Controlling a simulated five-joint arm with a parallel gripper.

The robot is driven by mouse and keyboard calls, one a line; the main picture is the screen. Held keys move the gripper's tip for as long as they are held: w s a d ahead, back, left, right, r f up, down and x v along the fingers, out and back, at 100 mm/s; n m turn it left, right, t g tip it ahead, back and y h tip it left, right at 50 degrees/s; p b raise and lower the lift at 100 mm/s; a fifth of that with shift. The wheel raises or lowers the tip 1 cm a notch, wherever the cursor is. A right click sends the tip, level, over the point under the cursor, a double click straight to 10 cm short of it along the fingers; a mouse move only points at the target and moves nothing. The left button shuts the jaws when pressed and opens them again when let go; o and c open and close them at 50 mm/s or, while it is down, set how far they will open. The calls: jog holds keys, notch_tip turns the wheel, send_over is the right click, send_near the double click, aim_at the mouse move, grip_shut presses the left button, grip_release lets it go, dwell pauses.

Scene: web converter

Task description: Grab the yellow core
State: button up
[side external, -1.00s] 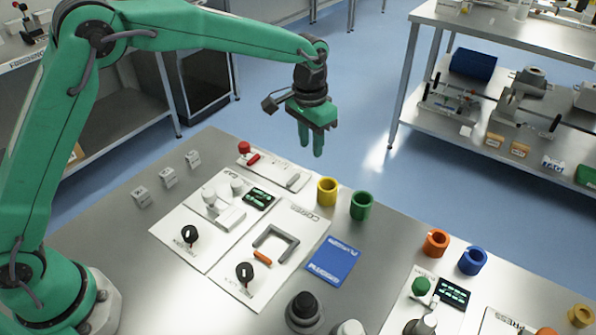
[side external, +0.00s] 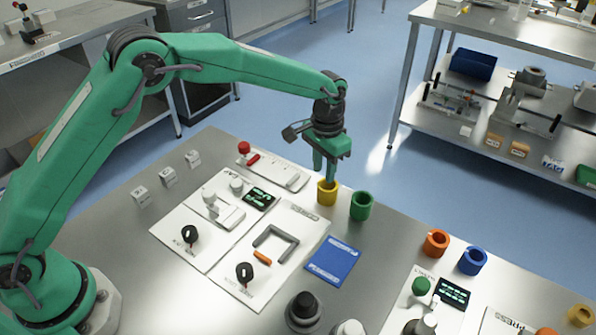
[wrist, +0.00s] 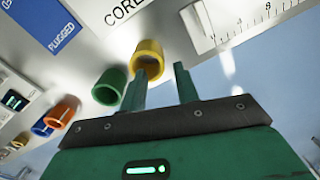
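The yellow core (side external: 327,194) is a short open ring standing upright at the bench's back edge, left of the green core (side external: 361,206). My gripper (side external: 325,174) is directly above it, pointing down, its fingertips overlapping the core's top in the side view. In the wrist view my gripper (wrist: 160,82) has its two fingers apart with nothing held between them. The yellow core (wrist: 149,50) shows beyond the fingertips there, closer to the left finger, which covers part of it. I cannot tell whether a finger touches the core or enters its hole.
An orange core (side external: 436,243) and a blue core (side external: 472,261) stand farther right. Another yellow ring (side external: 581,315) is at the lower right edge. A blue card (side external: 333,260) and white panels with knobs (side external: 190,235) lie in front. Bare bench lies between the green and orange cores.

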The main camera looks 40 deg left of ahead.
aim_at(323, 179)
jog(key=shift+f, duration=0.1)
jog(key=shift+a+f, duration=0.1)
jog(key=shift+f, duration=2.4)
jog(key=shift+c, duration=0.2)
grip_shut()
